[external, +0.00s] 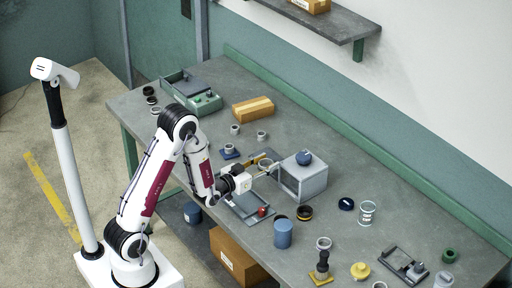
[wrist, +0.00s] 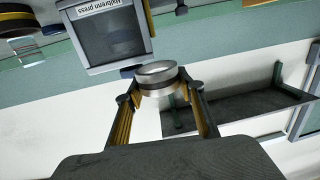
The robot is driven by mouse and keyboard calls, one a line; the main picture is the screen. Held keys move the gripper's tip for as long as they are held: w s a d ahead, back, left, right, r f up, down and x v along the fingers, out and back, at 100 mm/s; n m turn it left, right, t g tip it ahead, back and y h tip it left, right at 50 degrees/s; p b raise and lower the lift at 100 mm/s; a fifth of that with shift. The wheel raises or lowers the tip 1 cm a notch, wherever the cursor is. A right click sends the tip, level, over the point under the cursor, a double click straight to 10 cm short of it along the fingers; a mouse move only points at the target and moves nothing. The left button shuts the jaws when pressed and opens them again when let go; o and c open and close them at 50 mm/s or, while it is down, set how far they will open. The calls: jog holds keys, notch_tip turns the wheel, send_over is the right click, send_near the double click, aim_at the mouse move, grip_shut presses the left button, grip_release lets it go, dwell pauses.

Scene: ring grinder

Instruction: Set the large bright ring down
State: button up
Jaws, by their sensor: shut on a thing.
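My gripper (wrist: 158,84) is shut on a large bright metal ring (wrist: 157,75), which sits between the two fingertips in the wrist view. In the external view my gripper (external: 266,171) is over the middle of the workbench, just left of a grey box-shaped press (external: 311,186). The bright ring (external: 265,163) shows there at the fingertips. The press, lettered "Holbrenn press", also shows in the wrist view (wrist: 112,36), apart from the ring. How high the ring is above the bench is hard to tell.
A grey tray (external: 238,210) lies below my gripper, near a small red part (external: 262,211). A blue cylinder (external: 283,234) stands in front of the press. Several small rings and an orange box (external: 253,109) are farther back. Bare bench (external: 330,150) lies behind the press.

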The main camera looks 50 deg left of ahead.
jog(key=s+a+n+g+y, duration=0.2)
jog(key=s+a+n+y, duration=0.1)
jog(key=a, duration=1.7)
jog(key=s+a+f+n+g+y, duration=0.1)
jog(key=s+a+n+g+y, duration=0.2)
jog(key=a, duration=1.7)
jog(key=s+a+n+g+y, duration=0.2)
jog(key=s+a+n+y, duration=0.2)
jog(key=a, duration=1.6)
jog(key=s+y, duration=0.3)
jog(key=shift+a+f, duration=0.2)
jog(key=shift+a, duration=0.15)
jog(key=shift+f, duration=0.1)
send_over(153, 129)
jog(key=shift+a+f, duration=0.15)
jog(key=shift+f, duration=2.3)
jog(key=shift+f, duration=2.3)
jog(key=shift+f, duration=0.15)
